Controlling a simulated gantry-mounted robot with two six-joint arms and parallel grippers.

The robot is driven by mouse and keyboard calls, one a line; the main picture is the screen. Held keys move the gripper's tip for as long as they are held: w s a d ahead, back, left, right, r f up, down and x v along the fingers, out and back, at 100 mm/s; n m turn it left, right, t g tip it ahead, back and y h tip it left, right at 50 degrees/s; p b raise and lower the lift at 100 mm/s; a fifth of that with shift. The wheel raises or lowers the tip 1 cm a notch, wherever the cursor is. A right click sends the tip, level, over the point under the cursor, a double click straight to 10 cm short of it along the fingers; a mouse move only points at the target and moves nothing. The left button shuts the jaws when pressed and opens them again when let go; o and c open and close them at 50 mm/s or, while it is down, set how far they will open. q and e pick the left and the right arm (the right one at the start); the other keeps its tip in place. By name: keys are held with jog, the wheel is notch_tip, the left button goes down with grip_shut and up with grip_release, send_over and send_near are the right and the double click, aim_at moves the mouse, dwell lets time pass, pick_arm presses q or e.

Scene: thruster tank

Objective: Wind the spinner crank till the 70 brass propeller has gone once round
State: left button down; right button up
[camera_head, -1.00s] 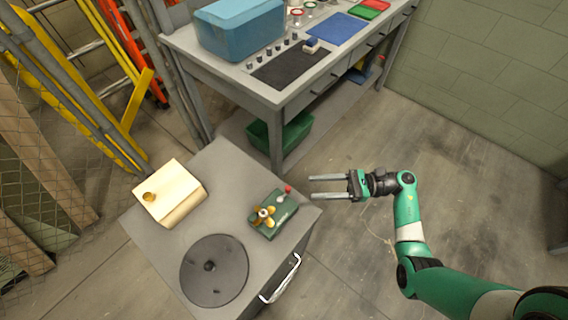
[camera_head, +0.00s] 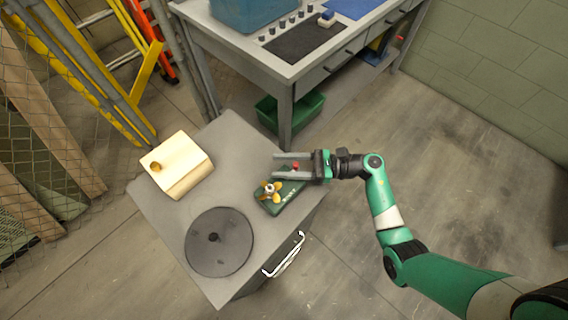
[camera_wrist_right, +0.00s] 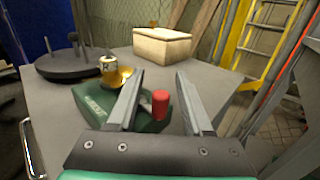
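The green spinner base (camera_head: 284,198) sits on the grey cabinet top, with the brass propeller (camera_head: 271,191) mounted on it. The propeller also shows in the right wrist view (camera_wrist_right: 114,74). Whether a finger touches the knob I cannot tell. My left gripper is not in view.
A dark round turntable (camera_head: 219,242) and a cream box (camera_head: 177,165) with a brass knob share the cabinet top (camera_head: 228,137). A white handle (camera_head: 284,255) is on the cabinet's side. A grey workbench (camera_head: 291,72) stands behind, with a green bin (camera_head: 291,117) below.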

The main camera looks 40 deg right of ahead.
grip_shut()
jog(key=shift+f+n+g+y+b, duration=0.2)
jog(key=shift+n+g+y+b, duration=0.15)
jog(key=shift+b, duration=0.55)
jog(key=n+g+y+b, duration=0.1)
jog(key=b, duration=0.1)
jog(key=n+g+y+b, duration=0.1)
jog(key=g+b, duration=0.1)
jog(key=n+g+y+b, duration=0.1)
jog(key=b, duration=0.1)
jog(key=shift+w+a+f+g+b, duration=0.1)
jog(key=shift+a+f+g+b, duration=0.05)
jog(key=shift+a+g+b, duration=0.2)
jog(key=shift+a+r+n+g+y+b, duration=0.2)
jog(key=shift+n+g+y+b, duration=0.2)
jog(key=shift+n+g, duration=0.5)
jog(key=shift+r+n+g, duration=0.15)
jog(key=shift+n+g, duration=0.1)
jog(key=shift+g, duration=0.15)
jog(key=shift+a+n+g+y, duration=0.15)
jog(key=shift+n+g+y, duration=0.2)
jog(key=shift+n+g, duration=0.55)
jog(key=shift+g, duration=0.3)
